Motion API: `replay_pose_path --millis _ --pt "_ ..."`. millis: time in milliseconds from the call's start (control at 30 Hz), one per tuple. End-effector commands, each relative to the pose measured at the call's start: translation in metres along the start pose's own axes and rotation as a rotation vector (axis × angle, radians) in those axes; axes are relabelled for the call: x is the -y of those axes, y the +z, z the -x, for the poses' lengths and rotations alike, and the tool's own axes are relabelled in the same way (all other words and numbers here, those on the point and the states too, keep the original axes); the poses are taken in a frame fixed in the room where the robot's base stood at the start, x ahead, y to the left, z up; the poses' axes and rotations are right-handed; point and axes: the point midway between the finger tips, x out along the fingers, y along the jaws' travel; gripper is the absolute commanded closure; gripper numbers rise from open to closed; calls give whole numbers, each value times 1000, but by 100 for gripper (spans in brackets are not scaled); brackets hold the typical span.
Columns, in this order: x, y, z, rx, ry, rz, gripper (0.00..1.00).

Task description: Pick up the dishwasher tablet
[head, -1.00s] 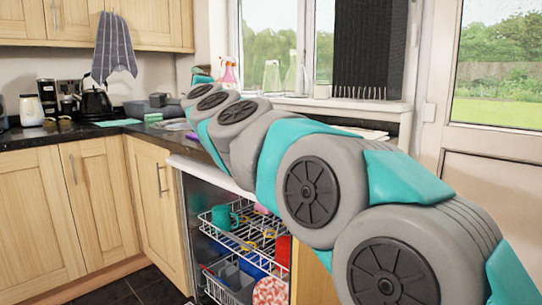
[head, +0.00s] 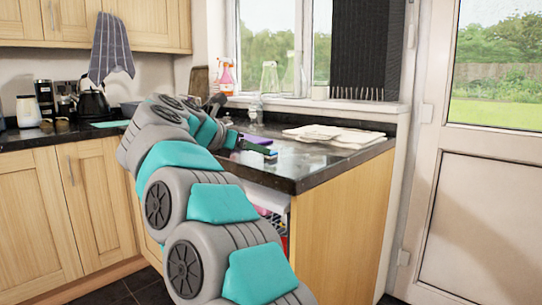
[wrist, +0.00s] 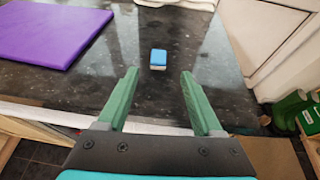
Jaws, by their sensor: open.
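The dishwasher tablet (wrist: 158,59) is a small blue block with a pale lower edge. It lies on the dark speckled counter (wrist: 185,35) in the wrist view. My gripper (wrist: 159,72) is open and empty, its two green fingers spread. The tablet shows just beyond the fingertips, roughly centred between them, not touching either. In the head view my arm reaches over the counter corner, and a small blue spot near the green fingers looks like the tablet (head: 273,155).
A purple board (wrist: 45,32) lies on the counter to the left of the tablet. Pale flat folded items (head: 335,135) lie on the counter to the right in the head view. A green object (wrist: 287,112) is at the wrist view's right. The counter around the tablet is clear.

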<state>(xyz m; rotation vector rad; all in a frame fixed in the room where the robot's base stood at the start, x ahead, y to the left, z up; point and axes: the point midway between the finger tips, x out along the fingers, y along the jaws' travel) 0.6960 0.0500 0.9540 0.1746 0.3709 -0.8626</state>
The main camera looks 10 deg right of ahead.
Motion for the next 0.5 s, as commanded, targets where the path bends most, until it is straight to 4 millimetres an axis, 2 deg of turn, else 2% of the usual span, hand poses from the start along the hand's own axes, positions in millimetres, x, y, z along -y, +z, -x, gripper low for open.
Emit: replay_pose_path --millis 233,500 --pt "-1 2 -20 3 1 4 32" --pt "-2 2 -56 4 2 2 32"
